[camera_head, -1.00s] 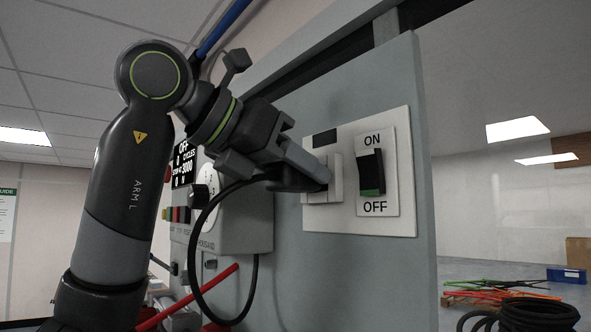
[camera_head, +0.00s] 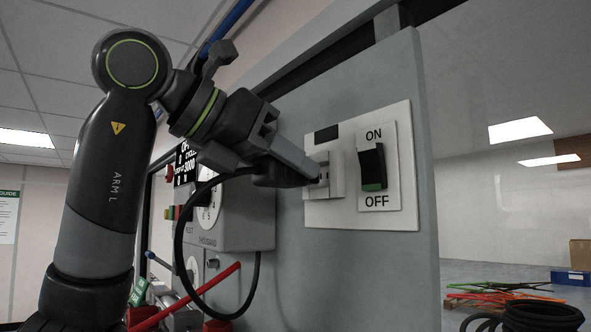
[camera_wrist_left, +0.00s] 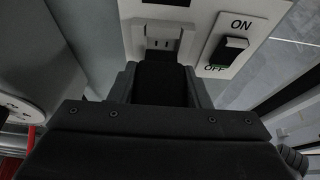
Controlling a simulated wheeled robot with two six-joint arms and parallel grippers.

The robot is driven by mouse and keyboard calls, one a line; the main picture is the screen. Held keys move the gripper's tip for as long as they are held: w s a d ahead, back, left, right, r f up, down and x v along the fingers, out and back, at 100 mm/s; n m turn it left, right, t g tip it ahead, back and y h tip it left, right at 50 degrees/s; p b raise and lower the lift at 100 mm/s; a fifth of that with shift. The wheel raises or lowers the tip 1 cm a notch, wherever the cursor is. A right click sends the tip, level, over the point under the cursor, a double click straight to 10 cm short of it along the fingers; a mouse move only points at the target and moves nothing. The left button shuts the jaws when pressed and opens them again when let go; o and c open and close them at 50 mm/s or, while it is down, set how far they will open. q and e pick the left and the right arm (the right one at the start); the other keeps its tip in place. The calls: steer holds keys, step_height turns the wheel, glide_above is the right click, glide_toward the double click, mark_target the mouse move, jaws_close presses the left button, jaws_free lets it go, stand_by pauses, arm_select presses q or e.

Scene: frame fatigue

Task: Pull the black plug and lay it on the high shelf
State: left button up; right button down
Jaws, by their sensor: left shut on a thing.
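The black plug (camera_head: 275,179) is in my left gripper (camera_head: 302,172), which is shut on it. The plug's cable (camera_head: 180,240) loops down below the arm. The white socket (camera_head: 338,175) is on the grey panel, just right of the fingertips, and part of its slotted face shows. In the left wrist view the plug (camera_wrist_left: 162,84) sits between the fingers, and the socket (camera_wrist_left: 162,32) shows bare slots above it. The plug appears apart from the socket, by a small gap. No high shelf can be made out. My right gripper is not in view.
A black rocker switch (camera_head: 371,167) marked ON and OFF is right of the socket. A grey box with dials (camera_head: 236,215) stands out from the panel, left of the socket. Black coiled cable (camera_head: 522,315) and coloured cables lie at the lower right.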

mark_target(260, 165)
arm_select(q)
steer(key=shift+s+a+b, duration=0.35)
steer(key=shift+s+a, duration=0.3)
steer(key=shift+a, duration=0.25)
steer(key=shift+s+a+b, duration=0.35)
steer(key=shift+s+a, duration=0.3)
steer(key=shift+a, duration=0.2)
